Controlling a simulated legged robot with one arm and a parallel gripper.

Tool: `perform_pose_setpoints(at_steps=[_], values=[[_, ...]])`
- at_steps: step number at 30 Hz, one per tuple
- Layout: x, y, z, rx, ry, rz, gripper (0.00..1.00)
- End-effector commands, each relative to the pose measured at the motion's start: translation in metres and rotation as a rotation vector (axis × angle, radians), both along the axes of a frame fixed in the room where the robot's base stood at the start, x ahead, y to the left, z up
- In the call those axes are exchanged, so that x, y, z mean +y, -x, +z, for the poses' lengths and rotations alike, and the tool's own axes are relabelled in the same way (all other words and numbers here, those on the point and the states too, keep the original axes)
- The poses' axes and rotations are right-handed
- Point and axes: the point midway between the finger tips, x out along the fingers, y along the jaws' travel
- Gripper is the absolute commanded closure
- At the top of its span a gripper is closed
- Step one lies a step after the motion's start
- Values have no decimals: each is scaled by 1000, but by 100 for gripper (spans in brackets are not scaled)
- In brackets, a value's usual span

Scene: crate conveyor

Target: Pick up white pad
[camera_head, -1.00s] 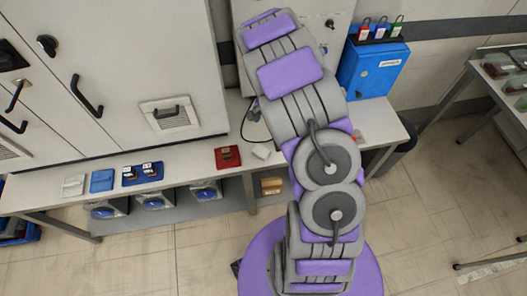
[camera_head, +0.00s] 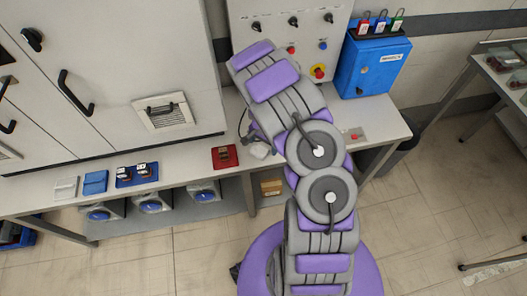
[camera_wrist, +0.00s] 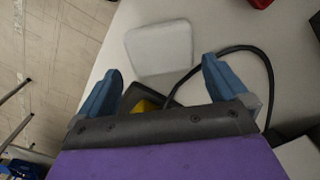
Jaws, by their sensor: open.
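A white square pad (camera_wrist: 160,47) with rounded corners lies flat on the pale bench in the wrist view. My gripper (camera_wrist: 161,70) is open above the bench, its two blue fingers apart. The pad shows ahead of and between the fingertips, with nothing held. In the head view a small white piece (camera_head: 259,150), which looks like the same pad, lies beside a red tray (camera_head: 225,156), partly behind my arm. My gripper is hidden by the arm there. Another white flat piece (camera_head: 65,188) lies at the bench's left end.
A black cable (camera_wrist: 262,62) curls beside the right finger. A dark and yellow object (camera_wrist: 146,106) shows between the fingers. Blue trays (camera_head: 137,175) sit left on the bench (camera_head: 190,158). A blue box (camera_head: 372,65) and control panel (camera_head: 270,8) stand behind.

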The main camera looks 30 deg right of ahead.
Motion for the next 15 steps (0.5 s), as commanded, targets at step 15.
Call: perform_pose_setpoints(at_steps=[15], values=[[-15, 0, -12, -1, -20, 0, 20]])
